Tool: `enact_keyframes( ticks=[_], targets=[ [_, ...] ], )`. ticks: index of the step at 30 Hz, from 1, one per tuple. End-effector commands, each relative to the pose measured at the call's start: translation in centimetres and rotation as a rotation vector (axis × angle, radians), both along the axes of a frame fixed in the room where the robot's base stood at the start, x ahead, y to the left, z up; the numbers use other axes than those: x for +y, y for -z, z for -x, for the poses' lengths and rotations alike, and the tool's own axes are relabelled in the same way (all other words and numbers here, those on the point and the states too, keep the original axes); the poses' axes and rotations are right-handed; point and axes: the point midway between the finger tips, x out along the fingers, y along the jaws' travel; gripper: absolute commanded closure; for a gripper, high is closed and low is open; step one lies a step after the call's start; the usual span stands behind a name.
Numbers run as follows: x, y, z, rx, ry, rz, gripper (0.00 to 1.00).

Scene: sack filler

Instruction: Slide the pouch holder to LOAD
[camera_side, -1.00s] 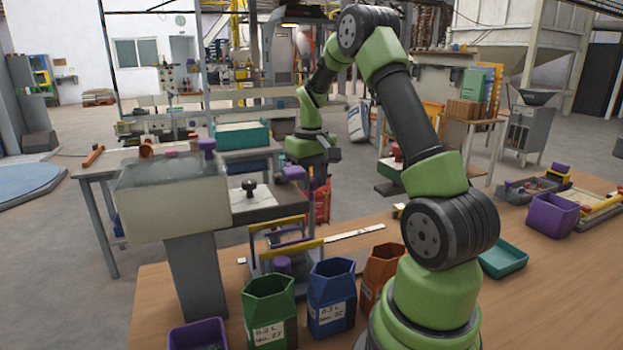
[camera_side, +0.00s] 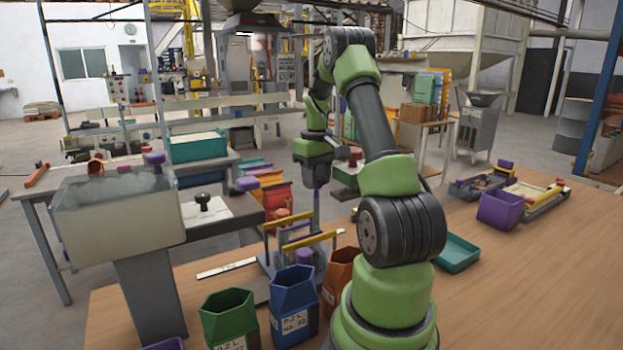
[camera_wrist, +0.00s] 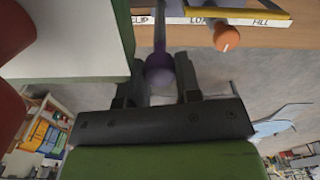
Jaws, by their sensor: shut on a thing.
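The pouch holder (camera_side: 296,240), a frame with yellow bars, stands on the rail behind the blue and orange bins in the side view. My gripper (camera_side: 318,182) is above and just behind it, pointing down. In the wrist view a purple knob (camera_wrist: 160,76) with a thin stem sits between my gripper's two dark fingers, which are shut on it. A white label strip (camera_wrist: 185,20) reads CLIP, LO… and FILL. A yellow bar (camera_wrist: 245,12) crosses beside the partly covered middle label. I cannot tell the holder's exact alignment with it.
Green (camera_side: 228,318), blue (camera_side: 293,305) and orange (camera_side: 338,280) bins stand close in front of the holder. A grey machine with a hopper (camera_side: 118,217) stands at left. A teal tray (camera_side: 457,252) lies to the right.

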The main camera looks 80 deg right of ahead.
Motion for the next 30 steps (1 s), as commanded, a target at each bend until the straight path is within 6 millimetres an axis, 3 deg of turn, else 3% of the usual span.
enact_keyframes(
  ticks=[1,2,4,5,16,27,30],
  targets=[
    [0.0,-0.1,0.0,-0.001,-0.002,0.002,1.00],
    [0.0,-0.1,0.0,-0.001,-0.002,0.002,0.62],
    [0.0,-0.1,0.0,-0.001,-0.002,0.002,0.46],
    [0.0,-0.1,0.0,-0.001,-0.002,0.002,0.43],
    [0.0,-1.0,-0.1,-0.002,-0.002,0.005,0.43],
    [0.0,-7.9,-0.1,-0.003,0.000,0.006,0.43],
    [-0.1,-9.0,-0.1,-0.002,-0.002,0.005,0.43]
  ],
)
